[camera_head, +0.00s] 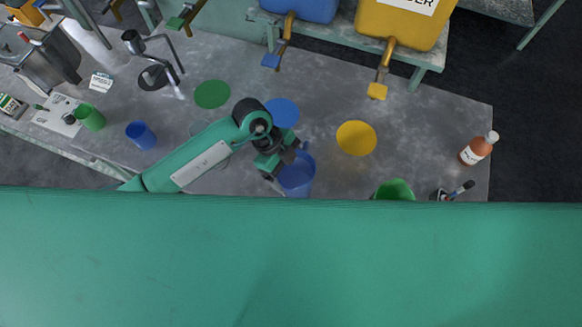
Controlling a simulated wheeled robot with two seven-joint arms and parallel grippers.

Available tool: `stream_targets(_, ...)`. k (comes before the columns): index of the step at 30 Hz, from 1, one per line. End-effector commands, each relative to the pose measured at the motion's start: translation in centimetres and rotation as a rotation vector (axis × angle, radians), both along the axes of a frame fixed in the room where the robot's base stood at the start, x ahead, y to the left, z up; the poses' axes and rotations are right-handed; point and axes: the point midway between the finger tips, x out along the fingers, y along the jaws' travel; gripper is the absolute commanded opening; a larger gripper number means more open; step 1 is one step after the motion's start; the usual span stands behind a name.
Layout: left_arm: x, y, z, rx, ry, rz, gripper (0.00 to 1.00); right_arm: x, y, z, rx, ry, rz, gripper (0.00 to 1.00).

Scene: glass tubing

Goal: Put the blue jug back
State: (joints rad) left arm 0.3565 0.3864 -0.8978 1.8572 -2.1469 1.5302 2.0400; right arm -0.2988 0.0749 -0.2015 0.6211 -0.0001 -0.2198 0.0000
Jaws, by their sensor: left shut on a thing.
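The blue jug (299,178) is just below and right of the picture's middle, close above the table's near side. My left gripper (282,167) is at its left side, shut on it. The fingers are dark and small, so their exact grip is hard to see. A flat round blue mat (283,112) lies bare on the table beyond the jug; my left wrist overlaps its near-left edge. My right gripper is not in view.
A yellow mat (357,138) and a green mat (212,94) are bare. A smaller blue cup (141,135) and green cup (90,117) stand left. Taps (377,91) overhang the back.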

Motion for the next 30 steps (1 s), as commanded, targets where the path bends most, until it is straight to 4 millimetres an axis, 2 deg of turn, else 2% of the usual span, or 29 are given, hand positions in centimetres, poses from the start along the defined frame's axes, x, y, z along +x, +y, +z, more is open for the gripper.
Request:
stream_targets(8, 0.0, 0.0, -0.3, 0.0, 0.0, 0.0, 0.58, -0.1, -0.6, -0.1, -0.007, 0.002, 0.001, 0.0)
stream_targets(9, 0.0, 0.0, -0.2, 0.0, -0.001, 0.0, 0.96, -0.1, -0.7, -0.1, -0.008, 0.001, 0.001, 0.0)
stream_targets(10, 0.0, 0.0, -0.2, 0.0, -0.001, 0.0, 1.0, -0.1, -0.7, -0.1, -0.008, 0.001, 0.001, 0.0)
stream_targets(20, 0.2, 0.2, 0.4, -0.001, -0.002, 0.001, 1.0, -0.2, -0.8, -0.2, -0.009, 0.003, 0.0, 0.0)
stream_targets(23, 0.6, 0.8, 1.5, -0.001, -0.004, 0.001, 1.0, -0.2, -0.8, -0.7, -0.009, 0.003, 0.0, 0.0)
stream_targets(30, 1.9, 3.1, 6.0, 0.0, -0.006, 0.001, 1.0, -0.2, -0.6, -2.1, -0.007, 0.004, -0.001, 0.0)
